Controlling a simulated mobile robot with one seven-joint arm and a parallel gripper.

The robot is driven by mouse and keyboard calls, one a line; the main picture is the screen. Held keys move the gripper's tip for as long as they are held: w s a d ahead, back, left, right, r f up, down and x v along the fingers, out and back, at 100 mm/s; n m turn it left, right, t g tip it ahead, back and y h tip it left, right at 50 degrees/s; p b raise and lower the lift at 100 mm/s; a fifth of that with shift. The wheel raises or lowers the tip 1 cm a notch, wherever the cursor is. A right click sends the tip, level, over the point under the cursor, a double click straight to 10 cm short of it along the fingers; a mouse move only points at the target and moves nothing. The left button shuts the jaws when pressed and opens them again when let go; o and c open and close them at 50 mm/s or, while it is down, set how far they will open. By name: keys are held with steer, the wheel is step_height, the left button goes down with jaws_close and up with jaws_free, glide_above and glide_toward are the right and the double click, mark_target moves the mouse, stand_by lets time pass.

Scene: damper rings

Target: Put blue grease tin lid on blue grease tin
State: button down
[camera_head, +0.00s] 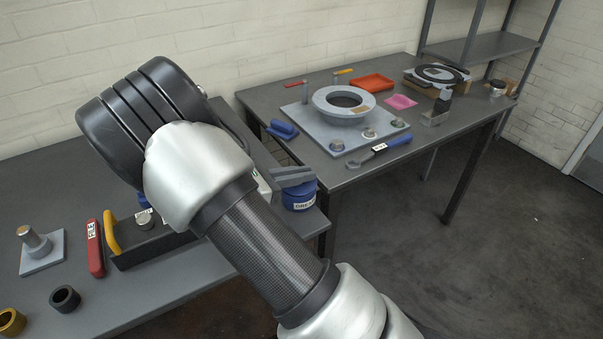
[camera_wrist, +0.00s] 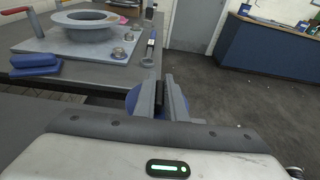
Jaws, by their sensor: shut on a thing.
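The blue grease tin (camera_head: 296,199), with a white label, stands near the right end of the nearer bench in the head view. My gripper (camera_head: 294,177) is just above it, its grey fingers shut. In the wrist view, my gripper (camera_wrist: 162,96) has a round blue rim showing on both sides of the fingers; this looks like the blue grease tin lid (camera_wrist: 132,99), gripped from above. The fingers hide its middle. In the head view lid and tin are close together, and I cannot tell whether they touch.
On the nearer bench are a black tray with a yellow handle (camera_head: 113,234), a red tool (camera_head: 95,250) and a post on a plate (camera_head: 45,262). The farther table bears a flanged ring (camera_head: 325,105), a blue block (camera_head: 283,131) and a blue-handled wrench (camera_head: 393,142).

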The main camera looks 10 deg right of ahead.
steer(key=shift+f, duration=0.4)
steer(key=c, duration=1.7)
jaws_free()
steer(key=shift+c, duration=0.2)
step_height(320, 180, up, 10)
steer(key=shift+r+p, duration=0.1)
steer(key=shift+p, duration=0.75)
steer(key=s+d+r+m+g+y, duration=0.1)
steer(key=s+d+m+g+y, duration=0.15)
steer(key=s+m, duration=0.3)
steer(key=s+d+r+m+g+y, duration=0.2)
steer(key=s+d+m+y, duration=0.15)
steer(key=s, duration=0.25)
steer(key=s+a+r+m+t+y, duration=0.3)
steer(key=s+m+y, duration=0.1)
steer(key=s+m, duration=0.25)
steer(key=s+a+r+m+t+y, duration=0.3)
steer(key=s+r+m+y, duration=0.1)
steer(key=s+m, duration=0.25)
step_height(320, 180, up, 14)
steer(key=p, duration=1.3)
steer(key=shift+s+a+f+p, duration=0.25)
steer(key=shift+s+a+p, duration=0.05)
steer(key=shift+s+p, duration=0.1)
